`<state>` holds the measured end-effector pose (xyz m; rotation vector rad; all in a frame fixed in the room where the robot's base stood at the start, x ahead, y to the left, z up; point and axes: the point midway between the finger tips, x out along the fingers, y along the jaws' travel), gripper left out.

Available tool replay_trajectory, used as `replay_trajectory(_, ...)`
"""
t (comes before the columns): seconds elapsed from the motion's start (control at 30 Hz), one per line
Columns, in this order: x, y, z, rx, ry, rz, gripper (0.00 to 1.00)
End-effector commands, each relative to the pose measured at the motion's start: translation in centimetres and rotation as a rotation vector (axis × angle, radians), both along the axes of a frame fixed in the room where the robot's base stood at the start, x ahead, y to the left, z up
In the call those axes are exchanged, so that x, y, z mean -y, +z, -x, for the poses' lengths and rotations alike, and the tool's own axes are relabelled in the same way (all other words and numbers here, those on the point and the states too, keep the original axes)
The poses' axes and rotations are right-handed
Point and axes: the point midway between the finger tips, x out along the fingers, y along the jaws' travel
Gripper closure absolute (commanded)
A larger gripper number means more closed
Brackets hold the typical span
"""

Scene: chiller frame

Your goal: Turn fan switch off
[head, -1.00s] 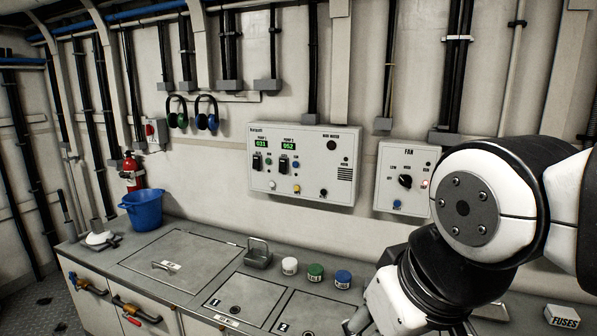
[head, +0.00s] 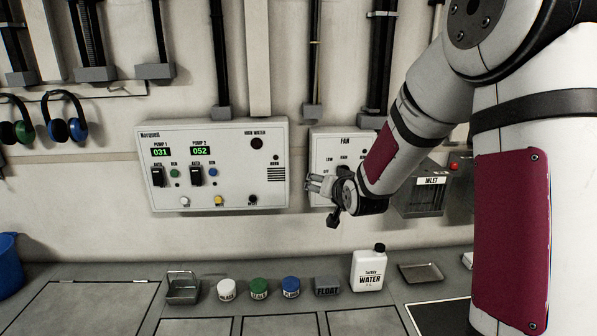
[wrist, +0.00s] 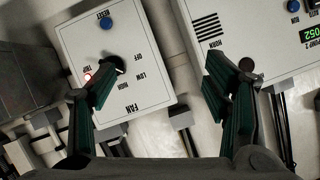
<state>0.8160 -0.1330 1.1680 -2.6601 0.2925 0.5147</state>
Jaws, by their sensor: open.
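The fan box (head: 322,150) is a pale wall panel labelled FAN; in the head view my gripper (head: 320,196) covers much of its front. The wrist view shows the box (wrist: 150,78) upside down, with labels OFF, LOW and HIGH around a black knob (wrist: 117,63). My left finger in that view overlaps the knob's edge, so I cannot tell whether it touches or which label the knob points to. A red trip lamp (wrist: 87,77) glows beside it. My gripper (wrist: 165,68) is open, its fingers wide apart with nothing between them.
The pump panel (head: 215,140) hangs just left of the fan box; the inlet box (head: 425,200) is to its right. Below, the counter holds a water bottle (head: 368,270), a float block (head: 327,286), several jars and a metal tray (head: 420,272). A blue bucket (head: 10,265) stands far left.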

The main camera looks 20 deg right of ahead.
Motion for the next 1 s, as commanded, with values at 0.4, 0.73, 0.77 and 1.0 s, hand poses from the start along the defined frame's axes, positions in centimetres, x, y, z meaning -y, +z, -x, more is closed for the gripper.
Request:
replay_trajectory(0.4,9.1,-4.7,-1.9,0.399,-0.187,-0.260,0.30)
replay_trajectory(0.73,10.9,-5.2,-2.8,0.478,-0.221,-0.296,0.30)
replay_trajectory(0.77,11.0,-5.2,-3.2,0.478,-0.221,-0.296,0.30)
replay_trajectory(1.0,12.3,-5.2,-7.5,0.477,-0.222,-0.296,0.30)
